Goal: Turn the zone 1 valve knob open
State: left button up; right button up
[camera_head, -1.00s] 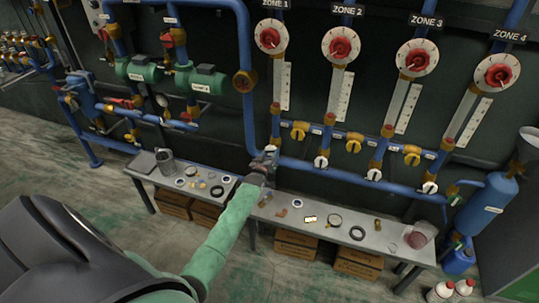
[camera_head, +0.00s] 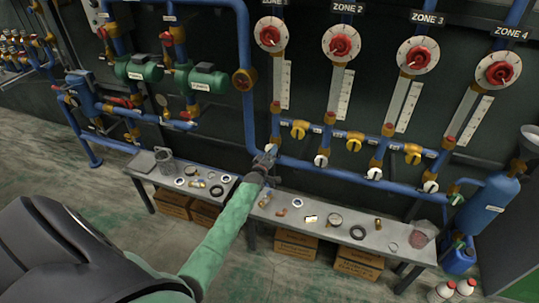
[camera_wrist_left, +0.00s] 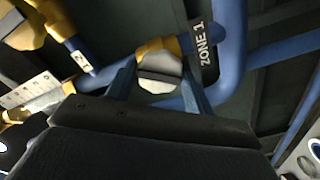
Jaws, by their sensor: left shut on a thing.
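The zone 1 valve knob (camera_wrist_left: 160,72) is a pale grey-white knob on a brass valve body, beside the "ZONE 1" label (camera_wrist_left: 203,45) in the left wrist view. My left gripper (camera_wrist_left: 160,88) is shut on this knob, with one blue finger on each side of it. In the head view my left gripper (camera_head: 268,154) is at the lower blue pipe, at the left end of the row of white knobs, and largely hides the knob. My right gripper is not in view.
Other white knobs (camera_head: 321,161) and yellow-handled valves (camera_head: 354,145) continue to the right. Red dials (camera_head: 269,33) for the zones are above. A grey bench (camera_head: 290,226) with small parts lies below the pipe. A blue cylinder (camera_head: 488,205) stands at the right.

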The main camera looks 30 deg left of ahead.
pick_arm(q)
jog(key=n, duration=0.2)
jog(key=shift+n, duration=0.3)
jog(key=n+b, duration=0.2)
jog(key=n, duration=0.1)
jog(key=shift+n, duration=0.4)
jog(key=o, duration=1)
jog(key=shift+r, duration=0.1)
jog(key=shift+c, duration=0.2)
